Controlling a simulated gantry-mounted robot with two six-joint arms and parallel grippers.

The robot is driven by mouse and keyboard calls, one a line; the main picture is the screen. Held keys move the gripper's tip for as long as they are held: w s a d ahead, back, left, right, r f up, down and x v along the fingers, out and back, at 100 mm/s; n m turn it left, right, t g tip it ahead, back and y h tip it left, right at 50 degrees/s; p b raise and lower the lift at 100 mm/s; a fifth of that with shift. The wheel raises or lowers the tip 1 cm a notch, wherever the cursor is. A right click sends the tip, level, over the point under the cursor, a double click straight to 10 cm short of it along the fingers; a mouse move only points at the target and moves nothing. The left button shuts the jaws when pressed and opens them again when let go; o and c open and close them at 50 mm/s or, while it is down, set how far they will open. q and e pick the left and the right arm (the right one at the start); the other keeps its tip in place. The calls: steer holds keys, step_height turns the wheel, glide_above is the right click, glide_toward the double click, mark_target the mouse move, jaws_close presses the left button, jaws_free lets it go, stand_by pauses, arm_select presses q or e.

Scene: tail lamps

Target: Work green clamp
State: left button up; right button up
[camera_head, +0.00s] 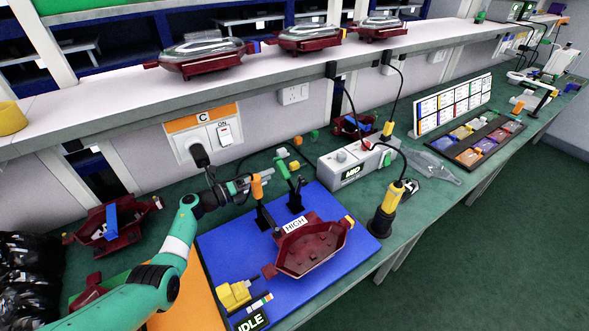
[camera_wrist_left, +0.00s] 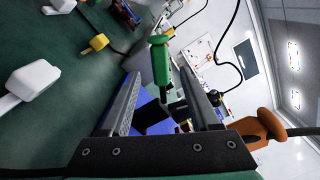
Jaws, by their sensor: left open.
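The green clamp (camera_head: 283,169) stands at the back edge of the blue board (camera_head: 345,265), its green handle raised. Its handle also shows in the left wrist view (camera_wrist_left: 160,62), in line with the gap between my fingers and seemingly beyond them. The orange-handled clamp (camera_head: 257,187) stands just left of it; its orange handle (camera_wrist_left: 262,128) is outside my right-hand finger in the wrist view. My left gripper (camera_head: 244,187) is open and empty, close behind the orange clamp. A dark red lamp housing (camera_head: 312,248) lies on the board under a HIGH label. My right gripper is not in view.
A grey MID box (camera_head: 345,168) and a yellow-black tool (camera_head: 390,200) stand to the right. Yellow blocks (camera_head: 234,295) and an IDLE sign (camera_head: 252,321) sit at the board's front left. A shelf (camera_head: 120,95) with several lamps runs above.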

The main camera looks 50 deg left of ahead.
mark_target(286, 168)
arm_select(q)
steer(key=w+b, duration=0.2)
steer(key=w, duration=0.1)
steer(key=w+b, duration=0.2)
steer(key=w, duration=0.1)
steer(key=w+b, duration=0.2)
steer(key=w, duration=0.1)
steer(key=shift+w+d, duration=0.25)
steer(key=shift+w, duration=0.15)
steer(key=shift+c, duration=0.3)
jaws_close()
stand_by(0.4)
